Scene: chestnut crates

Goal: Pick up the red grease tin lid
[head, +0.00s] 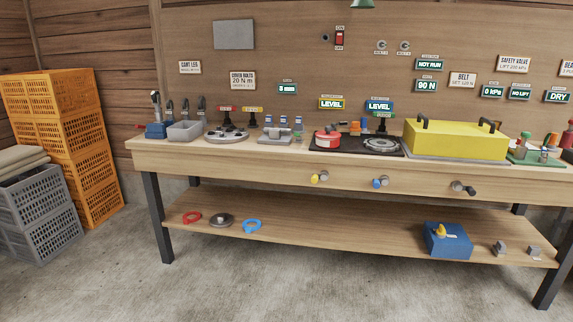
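A round red tin-like object (327,139) sits on the left part of a black mat (355,150) on the workbench. Its red top, with a small dark part on it, looks like the red grease tin lid. It is too small to tell whether the lid is seated or apart from the tin. My gripper is not in view.
The wooden workbench (240,158) has a yellow cover (455,140) right of the mat and a grey round plate (227,136) at left. Knobs stick out of its front. The lower shelf holds a blue box (447,241). Orange crates (75,140) stand left; the front floor is clear.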

